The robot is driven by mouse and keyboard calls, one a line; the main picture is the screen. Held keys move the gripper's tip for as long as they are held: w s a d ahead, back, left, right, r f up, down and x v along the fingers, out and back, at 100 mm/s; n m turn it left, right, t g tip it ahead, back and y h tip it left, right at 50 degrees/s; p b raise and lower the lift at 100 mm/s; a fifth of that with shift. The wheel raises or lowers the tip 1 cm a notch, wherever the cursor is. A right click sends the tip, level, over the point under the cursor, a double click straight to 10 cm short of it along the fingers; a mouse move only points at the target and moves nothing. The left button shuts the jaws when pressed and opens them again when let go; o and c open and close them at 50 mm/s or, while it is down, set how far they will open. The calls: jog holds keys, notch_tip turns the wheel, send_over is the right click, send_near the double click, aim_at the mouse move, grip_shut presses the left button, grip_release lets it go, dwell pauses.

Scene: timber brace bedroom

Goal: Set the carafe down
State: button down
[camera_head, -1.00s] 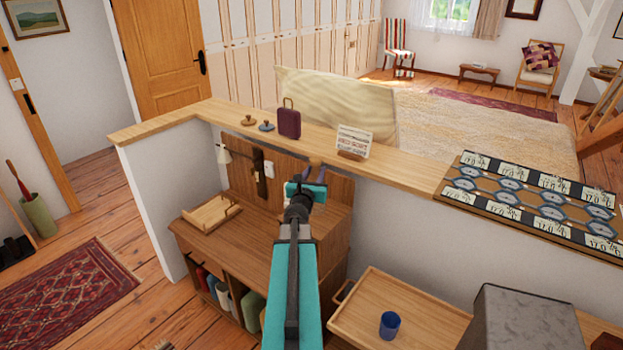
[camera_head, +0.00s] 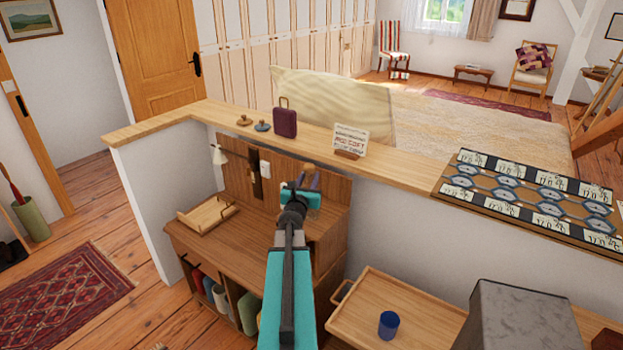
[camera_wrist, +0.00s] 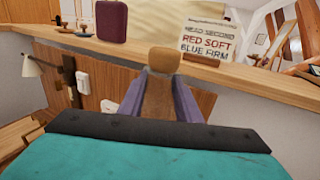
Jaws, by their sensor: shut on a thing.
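My gripper (camera_head: 307,179) is held in front of the wooden back panel of the desk, just below the ledge on the half-wall. In the wrist view its two purple fingers (camera_wrist: 160,98) are shut on the carafe (camera_wrist: 155,104), a brownish, amber-looking vessel with a tan wooden top (camera_wrist: 164,59). The carafe looks roughly upright, with its top near the ledge's height in that view. In the head view only a small tan bit of it (camera_head: 308,170) shows past the gripper. Its lower part is hidden, and I cannot tell whether it touches anything.
The ledge (camera_head: 400,168) carries a purple case (camera_head: 285,122), two small knobbed items, a sign (camera_head: 350,138) reading "RED SOFT, BLUE FIRM", and a patterned board (camera_head: 530,195). The desk (camera_head: 215,255) holds a wooden tray (camera_head: 207,213) and a lamp (camera_head: 219,154). A blue cup (camera_head: 389,324) stands on another tray (camera_head: 420,300).

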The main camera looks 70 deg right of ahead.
jog(key=shift+s, duration=0.1)
jog(key=c, duration=1.3)
grip_release()
jog(key=shift+r, duration=0.15)
